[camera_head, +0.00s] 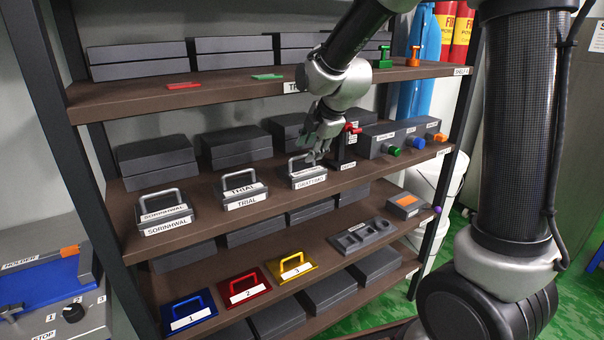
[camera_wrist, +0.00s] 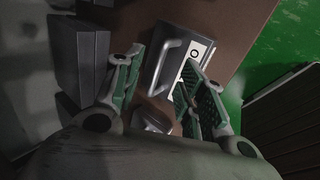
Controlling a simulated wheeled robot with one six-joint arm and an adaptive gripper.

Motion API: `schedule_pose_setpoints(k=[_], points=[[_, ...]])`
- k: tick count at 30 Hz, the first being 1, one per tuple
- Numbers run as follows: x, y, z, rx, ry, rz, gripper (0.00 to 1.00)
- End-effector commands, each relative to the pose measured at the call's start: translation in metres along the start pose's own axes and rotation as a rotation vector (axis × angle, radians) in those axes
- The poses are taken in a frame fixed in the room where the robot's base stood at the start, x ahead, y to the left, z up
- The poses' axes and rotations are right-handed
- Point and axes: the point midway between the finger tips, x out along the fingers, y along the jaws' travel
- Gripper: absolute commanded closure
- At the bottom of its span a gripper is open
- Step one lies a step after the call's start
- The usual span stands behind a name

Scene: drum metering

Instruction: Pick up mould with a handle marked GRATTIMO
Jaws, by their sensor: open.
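The mould with a handle (camera_head: 309,182) sits on the middle shelf, a dark block with a grey bar handle. Its white front label appears to read GRATTIMO, though the letters are small. My gripper (camera_head: 318,152) is open at this mould's handle, partly hiding it in the head view. In the wrist view, a dark mould (camera_wrist: 159,55) with a grey handle and white label shows beyond my open gripper (camera_wrist: 160,88). The handle appears between the green-padded fingers; I cannot tell if they touch it.
Moulds marked TRIAL (camera_head: 243,194) and SORNHWAL (camera_head: 166,212) stand to the left. A black stand with a red top (camera_head: 344,152) is close on the right, before a grey box with coloured knobs (camera_head: 398,139). Dark boxes (camera_head: 238,146) line the back. The upper shelf (camera_head: 225,90) overhangs.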

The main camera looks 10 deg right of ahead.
Motion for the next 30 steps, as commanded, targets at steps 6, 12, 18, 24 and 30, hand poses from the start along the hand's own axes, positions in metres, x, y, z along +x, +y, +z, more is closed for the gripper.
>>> schedule_pose_setpoints(k=[6, 12, 18, 24, 30], points=[[0.031, -0.001, 0.0, 0.001, 0.0, -0.002, 0.6], [0.035, -0.001, 0.0, 0.001, 0.0, 0.0, 0.6], [0.034, -0.001, 0.0, 0.001, 0.0, -0.001, 0.83], [0.034, -0.001, 0.0, 0.001, 0.0, -0.002, 1.0], [0.035, -0.002, 0.0, 0.002, 0.0, -0.004, 1.0]])
